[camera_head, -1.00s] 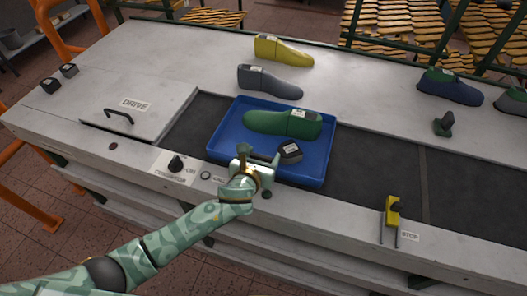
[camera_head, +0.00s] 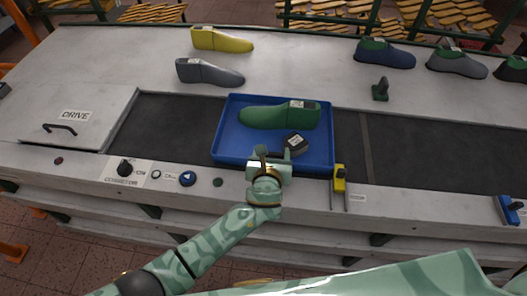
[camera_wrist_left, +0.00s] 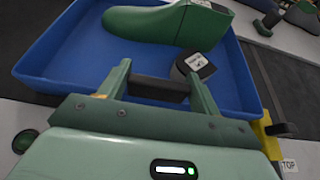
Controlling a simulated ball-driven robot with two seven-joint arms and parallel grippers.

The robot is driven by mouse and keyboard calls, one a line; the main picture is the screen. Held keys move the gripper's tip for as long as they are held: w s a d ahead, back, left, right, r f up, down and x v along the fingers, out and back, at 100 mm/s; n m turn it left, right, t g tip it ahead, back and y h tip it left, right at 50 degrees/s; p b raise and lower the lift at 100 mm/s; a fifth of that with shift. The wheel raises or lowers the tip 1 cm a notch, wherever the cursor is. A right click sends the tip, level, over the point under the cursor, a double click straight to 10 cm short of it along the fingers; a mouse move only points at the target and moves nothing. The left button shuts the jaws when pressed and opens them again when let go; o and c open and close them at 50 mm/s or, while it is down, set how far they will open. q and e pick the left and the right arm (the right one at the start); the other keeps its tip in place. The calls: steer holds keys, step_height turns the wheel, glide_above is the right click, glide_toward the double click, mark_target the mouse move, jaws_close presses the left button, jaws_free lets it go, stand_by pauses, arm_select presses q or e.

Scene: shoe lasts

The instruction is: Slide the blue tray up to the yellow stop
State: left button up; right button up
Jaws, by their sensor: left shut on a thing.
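The blue tray (camera_head: 225,148) lies on the dark belt and holds a green shoe last (camera_head: 280,115) and a small dark block with a white label (camera_head: 295,143). My right gripper is out of view.
Yellow (camera_head: 222,40) and grey (camera_head: 208,72) lasts stand behind the belt, with several more at the back right. A dark upright fitting (camera_head: 380,89) stands on the far side. A blue fitting (camera_head: 510,208) sits far right. The belt right of the tray is clear.

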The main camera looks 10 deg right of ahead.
arm_select(q)
steer(key=shift+s+d, duration=0.1)
steer(key=o, duration=1.4)
steer(key=shift+s+a+r, duration=0.15)
steer(key=shift+s+a, duration=0.05)
steer(key=shift+s, duration=0.15)
steer(key=p+v, duration=0.4)
steer(key=v, duration=1.1)
steer(key=shift+s+r, duration=0.15)
steer(key=shift+r, duration=0.05)
steer(key=shift+d, duration=0.1)
